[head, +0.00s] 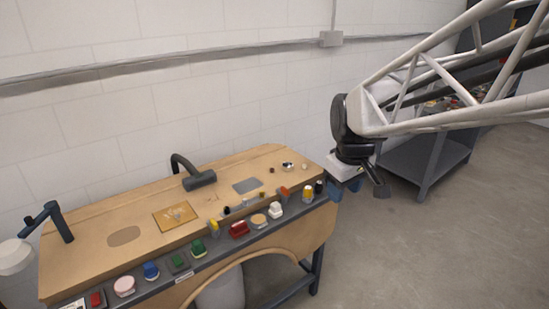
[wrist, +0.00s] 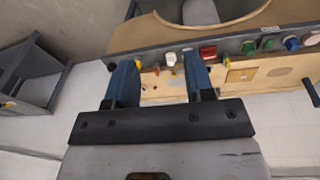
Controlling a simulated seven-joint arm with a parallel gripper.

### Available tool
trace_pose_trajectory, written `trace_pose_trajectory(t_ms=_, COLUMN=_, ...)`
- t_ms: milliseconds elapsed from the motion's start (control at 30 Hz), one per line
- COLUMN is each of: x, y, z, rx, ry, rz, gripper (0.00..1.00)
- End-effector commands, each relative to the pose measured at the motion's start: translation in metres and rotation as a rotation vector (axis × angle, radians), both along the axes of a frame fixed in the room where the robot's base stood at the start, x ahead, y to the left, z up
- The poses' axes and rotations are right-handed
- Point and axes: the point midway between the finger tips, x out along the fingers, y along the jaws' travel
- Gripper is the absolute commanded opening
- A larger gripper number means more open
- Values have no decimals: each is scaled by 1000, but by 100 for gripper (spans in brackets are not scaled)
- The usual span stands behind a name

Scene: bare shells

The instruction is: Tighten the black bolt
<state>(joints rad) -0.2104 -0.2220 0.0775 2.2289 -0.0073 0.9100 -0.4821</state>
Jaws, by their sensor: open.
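A small black knob-like piece (head: 318,187) stands at the right end of the bench's front strip and may be the black bolt. A dark piece (wrist: 111,66) shows at the strip's end in the wrist view, left of the fingers. Another small black piece (head: 226,210) sits mid-bench; I cannot tell which is the bolt. My gripper (head: 345,189) hangs just off the bench's right end, close to the first black piece. In the wrist view my gripper (wrist: 160,70) has its two blue fingers apart, with nothing between them.
The wooden bench (head: 90,258) carries a yellow knob (head: 307,193), a red block (head: 239,229), green and blue buttons and a dark curved tool (head: 198,179). A grey cabinet (head: 425,165) stands behind at right. Floor (head: 420,260) right of the bench is clear.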

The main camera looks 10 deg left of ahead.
Motion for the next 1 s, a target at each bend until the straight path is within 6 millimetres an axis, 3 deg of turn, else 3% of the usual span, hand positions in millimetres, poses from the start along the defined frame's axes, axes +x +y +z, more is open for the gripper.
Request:
trace_pose_trajectory(t_ms=533, x=100, y=97, z=-36, rx=-42, ry=39, rz=371, gripper=49)
trace_pose_trajectory(t_ms=1000, x=168, y=196, z=-91, rx=-72, ry=67, rz=690, gripper=49)
